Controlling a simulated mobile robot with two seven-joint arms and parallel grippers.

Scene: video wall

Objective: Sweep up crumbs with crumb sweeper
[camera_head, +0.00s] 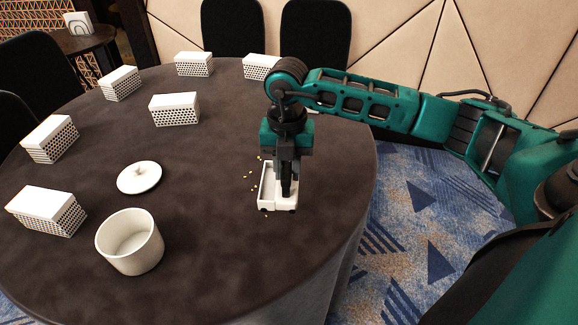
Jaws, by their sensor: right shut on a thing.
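The crumb sweeper (266,190) is a small white box-like tool with dark ends at its near side. It is on or just above the dark round table, right of the middle. My right gripper (287,185) points down over it and is shut on it; the fingers hide part of it. Several small yellowish crumbs (251,188) lie on the tablecloth just left of the sweeper, with another near its front edge (266,215). My left gripper is not in view.
The round table (200,255) holds a white open pot (130,242), its lid (139,177) lying apart, and several white patterned boxes (175,109) around its left and far sides. Dark chairs (315,42) stand behind.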

